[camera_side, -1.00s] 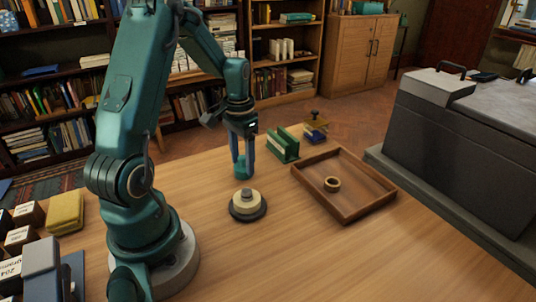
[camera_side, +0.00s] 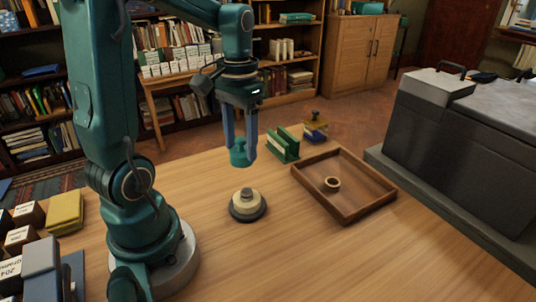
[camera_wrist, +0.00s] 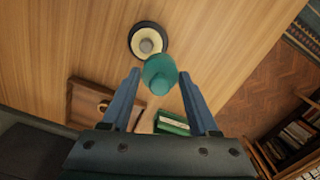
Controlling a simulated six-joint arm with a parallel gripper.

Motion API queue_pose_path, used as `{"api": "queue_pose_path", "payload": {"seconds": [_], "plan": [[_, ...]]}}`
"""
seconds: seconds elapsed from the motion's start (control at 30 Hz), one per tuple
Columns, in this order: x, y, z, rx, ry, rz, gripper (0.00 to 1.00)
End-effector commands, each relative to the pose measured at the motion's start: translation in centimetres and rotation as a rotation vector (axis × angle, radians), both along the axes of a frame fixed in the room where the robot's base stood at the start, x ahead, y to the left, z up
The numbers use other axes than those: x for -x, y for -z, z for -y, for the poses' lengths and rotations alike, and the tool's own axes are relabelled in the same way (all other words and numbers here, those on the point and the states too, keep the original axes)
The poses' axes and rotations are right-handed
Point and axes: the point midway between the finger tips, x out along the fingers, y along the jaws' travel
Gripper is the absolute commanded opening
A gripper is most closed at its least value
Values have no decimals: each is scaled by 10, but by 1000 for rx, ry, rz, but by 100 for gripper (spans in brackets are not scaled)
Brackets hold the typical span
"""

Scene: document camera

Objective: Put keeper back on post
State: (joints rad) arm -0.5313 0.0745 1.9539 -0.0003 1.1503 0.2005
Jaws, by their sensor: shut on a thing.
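The keeper (camera_side: 240,153) is a teal, knobbed round piece. My gripper (camera_side: 240,147) is shut on it and holds it in the air above the table, behind the post base in the side view. The post (camera_side: 247,192) is a short grey stub rising from a cream roll or ring (camera_side: 245,203) on a dark round base (camera_side: 248,215). In the wrist view the keeper (camera_wrist: 160,74) is between the blue fingers, and the post (camera_wrist: 147,45) shows just beyond it. The keeper and post are apart. The keeper's underside is hidden.
A wooden tray (camera_side: 379,201) with a small ring (camera_side: 332,183) in it lies right of the post. A green holder (camera_side: 283,145) and a blue stamp-like block (camera_side: 315,134) stand behind. A yellow pad (camera_side: 64,210) and small boxes are at left. The front table is clear.

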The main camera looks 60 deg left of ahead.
Motion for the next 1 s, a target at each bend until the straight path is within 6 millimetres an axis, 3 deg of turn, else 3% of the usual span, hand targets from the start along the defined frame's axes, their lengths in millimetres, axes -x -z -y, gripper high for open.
{"api": "queue_pose_path", "payload": {"seconds": [0.1, 0.23, 0.67, 1.0], "plan": [[8, -4, 21, -8, 40, 12, 7], [10, -8, 30, -15, 80, 29, 7], [9, -8, 32, -17, 86, 33, 7], [10, 12, 32, -16, 86, 30, 7]]}}
